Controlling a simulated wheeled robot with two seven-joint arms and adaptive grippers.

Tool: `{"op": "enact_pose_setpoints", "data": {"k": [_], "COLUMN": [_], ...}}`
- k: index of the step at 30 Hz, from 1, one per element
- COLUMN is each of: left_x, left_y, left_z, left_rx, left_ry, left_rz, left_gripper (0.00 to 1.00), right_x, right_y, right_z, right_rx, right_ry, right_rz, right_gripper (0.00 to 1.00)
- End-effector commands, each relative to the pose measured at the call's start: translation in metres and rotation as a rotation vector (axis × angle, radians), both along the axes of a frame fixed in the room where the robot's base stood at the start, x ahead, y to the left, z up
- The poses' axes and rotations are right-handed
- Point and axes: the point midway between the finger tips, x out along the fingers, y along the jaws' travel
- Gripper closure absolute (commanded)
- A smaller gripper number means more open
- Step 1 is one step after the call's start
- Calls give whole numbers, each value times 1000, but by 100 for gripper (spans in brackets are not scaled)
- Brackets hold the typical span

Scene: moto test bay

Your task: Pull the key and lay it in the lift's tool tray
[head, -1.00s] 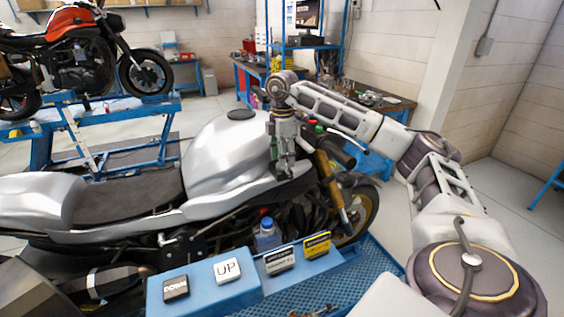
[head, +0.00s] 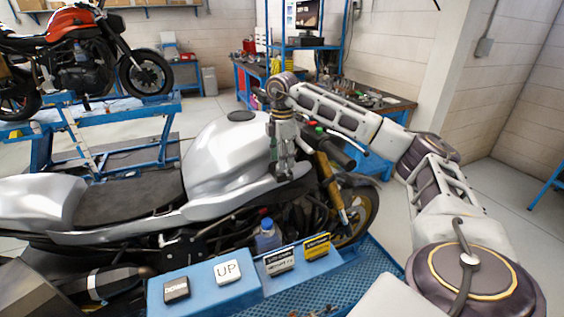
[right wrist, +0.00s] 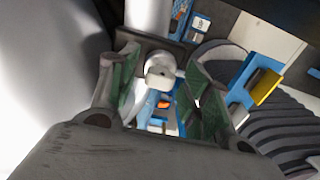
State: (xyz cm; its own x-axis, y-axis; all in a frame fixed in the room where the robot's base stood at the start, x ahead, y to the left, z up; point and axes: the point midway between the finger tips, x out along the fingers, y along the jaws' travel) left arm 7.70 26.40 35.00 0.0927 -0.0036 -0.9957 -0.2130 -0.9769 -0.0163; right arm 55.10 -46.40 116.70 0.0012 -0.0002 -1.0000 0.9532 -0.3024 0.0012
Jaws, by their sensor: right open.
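My right gripper (head: 282,174) points down at the front of the silver tank, near the handlebar of the grey motorcycle (head: 225,150). In the right wrist view its two green-padded fingers (right wrist: 160,92) are apart. A round silvery part (right wrist: 160,70), perhaps the ignition lock, shows between them; I cannot make out a key on it. In the head view the gripper hides that spot. A blue perforated tray-like surface (head: 378,268) lies on the lift at the front right. My left gripper is not in view.
A blue ledge in front of the motorcycle carries a DOWN block (head: 176,290), an UP block (head: 228,272), a grey block (head: 280,260) and a yellow block (head: 316,246). A blue bottle (head: 266,236) stands behind it. A workbench (head: 385,100) is at the back.

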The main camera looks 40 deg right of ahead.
Motion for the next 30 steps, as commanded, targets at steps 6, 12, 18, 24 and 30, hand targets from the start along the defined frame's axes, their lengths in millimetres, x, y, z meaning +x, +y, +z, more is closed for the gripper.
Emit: {"op": "enact_pose_setpoints", "data": {"k": [6,12,18,24,30], "left_x": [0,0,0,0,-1], "left_y": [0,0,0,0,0], "left_z": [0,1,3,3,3], "left_rx": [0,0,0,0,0], "left_ry": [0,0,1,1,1], "left_rz": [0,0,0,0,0], "left_gripper": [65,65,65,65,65], "right_x": [0,0,0,0,0], "right_y": [0,0,0,0,0], "right_z": [0,0,0,0,0], "right_rx": [0,0,0,0,0], "right_ry": [0,0,0,0,0], "right_rz": [0,0,0,0,0], "right_gripper": [52,52,52,52,65]}}
